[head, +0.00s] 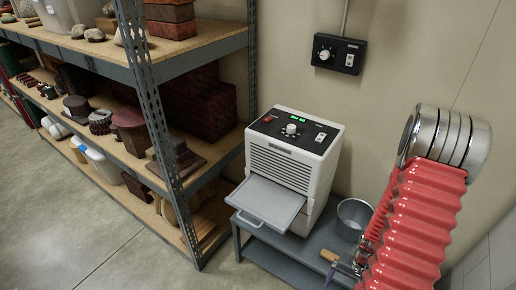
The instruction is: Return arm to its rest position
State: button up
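My arm, sleeved in ribbed red bellows with a silver ringed joint at its top, fills the right side of the head view. My gripper (335,267) shows small at the lower left of the sleeve, in front of the grey stand and below the metal bucket. Its end has a tan tip and a darker, bluish tip pointing left. It is partly hidden by the sleeve and too small to tell if it is open or shut, or if it holds anything.
A white dehumidifier-like unit (292,158) with its grey tray (266,200) pulled out stands on a grey stand (270,255). A metal bucket (353,216) is beside it. Loaded shelving (160,125) stands left. A black control box (339,54) is on the wall. Floor (70,220) is clear at lower left.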

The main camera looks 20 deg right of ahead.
jog(key=w+a+r+n, duration=0.2)
jog(key=a+r, duration=0.2)
jog(key=r, duration=0.7)
jog(key=w+a+r+n, duration=0.2)
jog(key=w+a+r, duration=0.15)
jog(key=r, duration=0.65)
jog(key=s+a+r+n+t, duration=0.1)
jog(key=a+r+n+t, duration=0.1)
jog(key=a+r, duration=0.6)
jog(key=s+a+r+n+t+h, duration=0.1)
jog(key=a+r+n+t, duration=0.2)
jog(key=a+r, duration=0.4)
notch_tip(320, 180, up, 7)
jog(key=shift+s+a+f+t, duration=0.15)
jog(key=shift+s+a+t, duration=0.15)
jog(key=shift+t, duration=0.5)
jog(key=shift+c, duration=0.4)
